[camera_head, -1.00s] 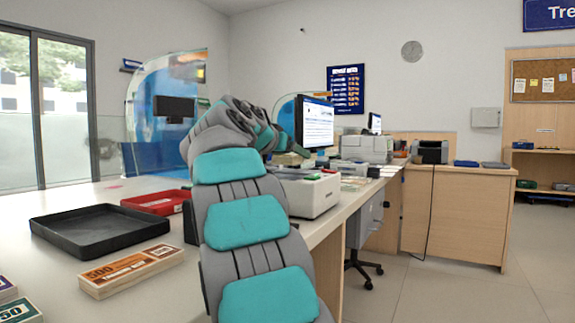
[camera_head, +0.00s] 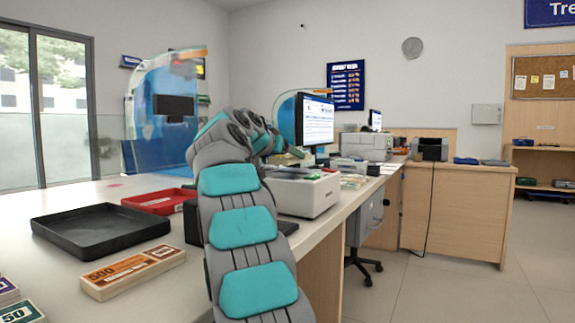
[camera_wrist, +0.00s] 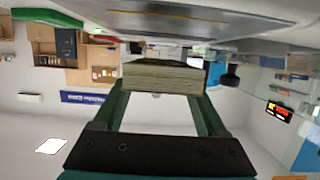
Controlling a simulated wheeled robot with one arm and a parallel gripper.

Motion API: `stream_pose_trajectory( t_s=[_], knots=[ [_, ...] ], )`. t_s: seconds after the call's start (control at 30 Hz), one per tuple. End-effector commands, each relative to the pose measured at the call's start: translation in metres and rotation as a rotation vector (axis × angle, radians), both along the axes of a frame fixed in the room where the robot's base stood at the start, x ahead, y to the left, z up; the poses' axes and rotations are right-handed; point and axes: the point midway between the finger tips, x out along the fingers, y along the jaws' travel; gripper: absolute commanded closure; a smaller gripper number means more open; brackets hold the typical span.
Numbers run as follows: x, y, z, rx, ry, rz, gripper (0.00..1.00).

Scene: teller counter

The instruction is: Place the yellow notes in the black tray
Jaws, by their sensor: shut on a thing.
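My gripper (camera_wrist: 162,88) shows in the wrist view with its two green fingers on either side of a bundle of notes (camera_wrist: 162,78). It is shut on this bundle, whose stacked edges look pale yellow; its printed face is not clear. The wrist view is upside down, and the bundle is held clear of the counter. In the head view my arm largely hides the gripper, and I cannot make out the bundle there. The black tray (camera_head: 100,230) lies on the counter at left, empty, well to the left of my arm.
An orange 500 bundle (camera_head: 133,271) lies in front of the tray. Purple (camera_head: 8,291) and green (camera_head: 22,312) bundles are at the lower left. A red tray (camera_head: 160,201) sits behind the black tray. A white machine (camera_head: 308,194) and a monitor (camera_head: 316,121) stand beyond my arm.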

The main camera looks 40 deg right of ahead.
Motion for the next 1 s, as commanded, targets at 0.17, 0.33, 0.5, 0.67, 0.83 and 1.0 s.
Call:
stream_pose_trajectory(
  t_s=[0.17,0.33,0.5,0.67,0.83,1.0],
  knots=[
    [-0.001,0.000,-0.013,0.000,0.005,-0.001,0.94],
    [-0.001,0.000,-0.024,0.001,0.004,-0.001,0.94],
    [0.000,0.000,-0.028,0.000,0.002,0.000,0.94],
    [0.000,0.000,-0.028,0.000,0.002,-0.001,0.94],
    [0.000,0.000,-0.029,0.001,0.001,0.000,0.20],
    [0.000,0.000,-0.029,0.001,0.001,0.000,0.01]
  ],
)
